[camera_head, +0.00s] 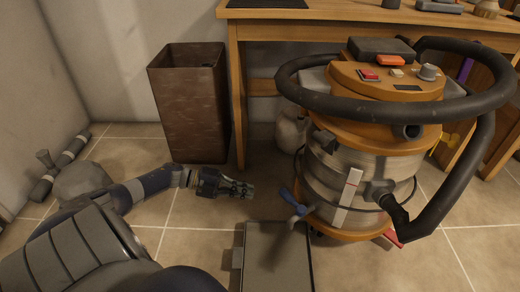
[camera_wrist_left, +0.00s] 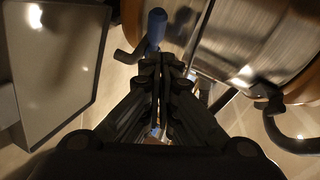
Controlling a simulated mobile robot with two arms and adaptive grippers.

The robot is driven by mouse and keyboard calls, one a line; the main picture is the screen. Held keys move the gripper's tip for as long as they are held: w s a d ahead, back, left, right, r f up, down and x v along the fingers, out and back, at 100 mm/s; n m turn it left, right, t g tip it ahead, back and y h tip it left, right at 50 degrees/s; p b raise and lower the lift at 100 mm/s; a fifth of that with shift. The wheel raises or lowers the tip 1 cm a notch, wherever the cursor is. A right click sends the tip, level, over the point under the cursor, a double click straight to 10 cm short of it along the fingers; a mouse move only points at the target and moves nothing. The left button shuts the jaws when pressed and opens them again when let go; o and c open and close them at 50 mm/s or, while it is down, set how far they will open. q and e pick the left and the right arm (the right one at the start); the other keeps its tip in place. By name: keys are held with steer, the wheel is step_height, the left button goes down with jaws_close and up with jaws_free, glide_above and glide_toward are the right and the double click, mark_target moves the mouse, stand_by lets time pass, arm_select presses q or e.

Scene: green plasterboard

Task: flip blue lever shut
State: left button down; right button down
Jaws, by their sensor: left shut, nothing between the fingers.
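The blue lever (camera_head: 289,198) sticks out from the lower left side of the orange and steel vacuum drum (camera_head: 345,185), angled up to the left. It also shows in the left wrist view (camera_wrist_left: 156,26), just beyond the fingertips, with a dark pipe beside it. My left gripper (camera_head: 250,190) is shut and empty, to the left of the lever. In the head view a gap shows between them; in the left wrist view the fingertips (camera_wrist_left: 162,62) overlap the lever's lower end, and I cannot tell if they touch. My right gripper is not in view.
A grey tray (camera_head: 275,262) lies on the floor below the lever. A brown bin (camera_head: 190,110) stands behind my left arm. A wooden desk (camera_head: 240,75) is behind, and a thick black hose (camera_head: 470,180) curls around the drum.

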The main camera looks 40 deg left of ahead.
arm_select(q)
steer(key=shift+v, duration=1.5)
steer(key=shift+w+a, duration=0.1)
steer(key=shift+w, duration=0.1)
